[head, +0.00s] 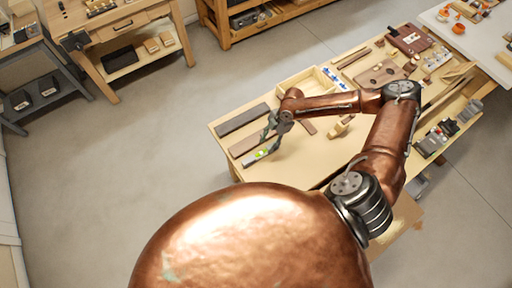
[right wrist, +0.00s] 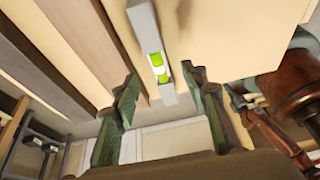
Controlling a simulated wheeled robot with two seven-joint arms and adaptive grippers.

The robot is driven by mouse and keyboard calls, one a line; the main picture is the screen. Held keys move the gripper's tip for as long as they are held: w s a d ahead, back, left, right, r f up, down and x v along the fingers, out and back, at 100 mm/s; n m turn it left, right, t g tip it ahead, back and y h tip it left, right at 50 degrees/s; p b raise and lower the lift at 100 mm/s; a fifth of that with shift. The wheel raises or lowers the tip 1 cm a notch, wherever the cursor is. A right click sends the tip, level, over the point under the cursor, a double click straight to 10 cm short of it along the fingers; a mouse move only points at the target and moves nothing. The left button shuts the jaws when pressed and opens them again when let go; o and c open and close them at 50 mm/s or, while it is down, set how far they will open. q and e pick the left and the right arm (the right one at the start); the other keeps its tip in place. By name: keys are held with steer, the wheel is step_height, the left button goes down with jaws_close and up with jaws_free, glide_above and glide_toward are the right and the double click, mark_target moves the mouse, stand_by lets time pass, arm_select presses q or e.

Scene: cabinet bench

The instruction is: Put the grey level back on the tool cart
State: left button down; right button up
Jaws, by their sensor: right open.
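The grey level (head: 256,157) is a slim bar with a bright green vial, lying on the near-left end of the wooden bench (head: 310,160). In the right wrist view the level (right wrist: 145,30) runs down between my fingers, its near end close to the bench edge. My right gripper (head: 272,138) is open above the level; its two dark fingers (right wrist: 162,76) stand on either side of it with gaps. A dark grey cart (head: 42,85), seemingly the tool cart, stands at the far left. My left gripper cannot be made out.
Two flat boards, one dark (head: 242,119) and one brown (head: 248,142), lie beside the level. A shallow wooden tray (head: 297,83) is behind them. A wooden workbench (head: 125,30) stands next to the cart. Open floor (head: 150,130) lies between the cart and the bench.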

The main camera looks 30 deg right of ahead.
mark_target(261, 152)
steer(key=x, duration=0.3)
steer(key=shift+a+f+p, duration=0.15)
steer(key=shift+a+p, duration=0.15)
steer(key=shift+a, duration=0.2)
steer(key=x, duration=0.2)
steer(key=shift+w+f, duration=0.2)
steer(key=shift+f, duration=0.1)
steer(key=shift+s+a+f, duration=0.15)
steer(key=shift+a+f, duration=0.05)
steer(key=shift+f, duration=0.35)
steer(key=c, duration=0.8)
steer(key=shift+c, duration=1.3)
arm_select(q)
steer(key=shift+s+r, duration=0.25)
steer(key=shift+s, duration=0.45)
steer(key=shift+s+r, duration=0.2)
steer(key=shift+s, duration=0.5)
arm_select(e)
jaws_close()
